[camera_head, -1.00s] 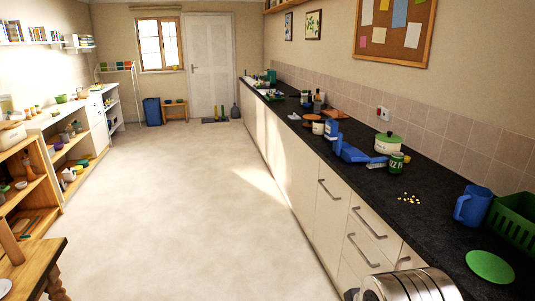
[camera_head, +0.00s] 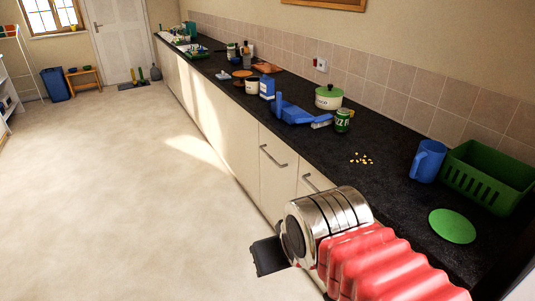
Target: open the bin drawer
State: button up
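The cream cabinet fronts under the dark counter run along the right side. One tall front (camera_head: 275,185) has a horizontal bar handle (camera_head: 272,156) near its top and looks shut. A drawer front beside it, nearer to me, has a handle (camera_head: 318,181) and is partly hidden by my arm. I cannot tell from any label which front is the bin drawer. My arm, a steel cylinder with red bellows, reaches in from the lower right. A black end piece, apparently my gripper (camera_head: 268,256), shows in front of the lower cabinets; its fingers cannot be made out.
The counter (camera_head: 390,190) holds a green crate (camera_head: 485,175), blue jug (camera_head: 428,160), green plate (camera_head: 452,225), green can (camera_head: 343,120), lidded pot (camera_head: 328,97), blue dustpan (camera_head: 295,112) and scattered yellow bits (camera_head: 361,158). The pale floor to the left is clear. A blue bin (camera_head: 55,84) stands far back.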

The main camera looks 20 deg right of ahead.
aim_at(295, 178)
jog(key=i, duration=1.75)
jog(key=u, duration=1.7)
